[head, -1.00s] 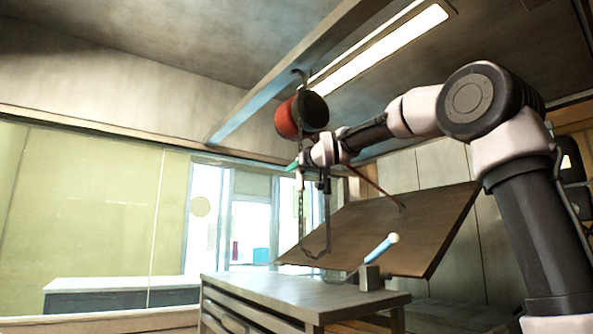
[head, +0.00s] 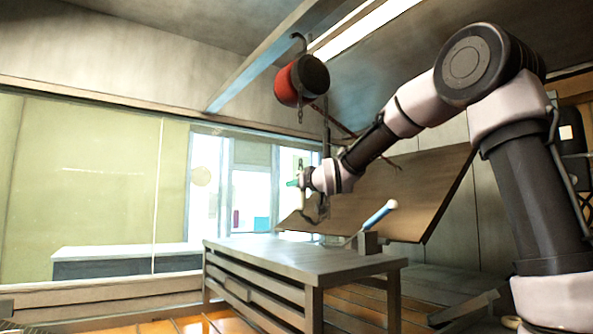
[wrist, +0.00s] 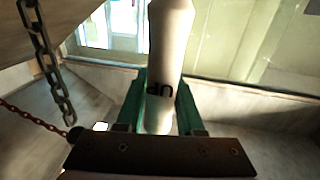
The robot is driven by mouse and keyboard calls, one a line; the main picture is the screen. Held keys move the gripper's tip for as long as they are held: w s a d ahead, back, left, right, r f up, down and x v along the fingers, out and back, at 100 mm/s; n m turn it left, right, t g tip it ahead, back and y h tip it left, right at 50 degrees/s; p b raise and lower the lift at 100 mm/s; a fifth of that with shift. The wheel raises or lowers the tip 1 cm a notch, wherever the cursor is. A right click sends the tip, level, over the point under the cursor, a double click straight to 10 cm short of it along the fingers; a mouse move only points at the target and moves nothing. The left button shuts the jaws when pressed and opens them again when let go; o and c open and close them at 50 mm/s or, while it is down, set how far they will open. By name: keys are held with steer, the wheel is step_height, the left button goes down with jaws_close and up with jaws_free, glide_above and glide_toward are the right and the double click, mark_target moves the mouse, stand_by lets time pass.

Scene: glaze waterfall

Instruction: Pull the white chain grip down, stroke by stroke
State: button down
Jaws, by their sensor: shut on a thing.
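The white chain grip (wrist: 168,60) stands upright between the green fingers of my gripper (wrist: 160,100) in the wrist view, with dark lettering on its lower part. My gripper is shut on it. In the head view my gripper (head: 300,184) is well below the red and black hoist (head: 301,80), above the far left part of the bench. The grip is small there and partly hidden by my gripper. A dark hanging chain (wrist: 45,55) runs down beside the grip in the wrist view. A dark chain (head: 326,135) also hangs from the hoist in the head view.
A tilted brown panel (head: 420,205) stands behind and right of my gripper, with a reddish chain (wrist: 35,119) near it. Below is a grey slatted bench (head: 290,252) with a blue and white handle (head: 378,215) at its right. A glass partition (head: 90,180) is at left.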

steer(key=shift+f, duration=0.85)
steer(key=c, duration=0.5)
jaws_free()
steer(key=shift+r, duration=0.2)
steer(key=v, duration=1)
steer(key=shift+s+d, duration=0.15)
steer(key=shift+s, duration=0.2)
steer(key=shift+d, duration=0.1)
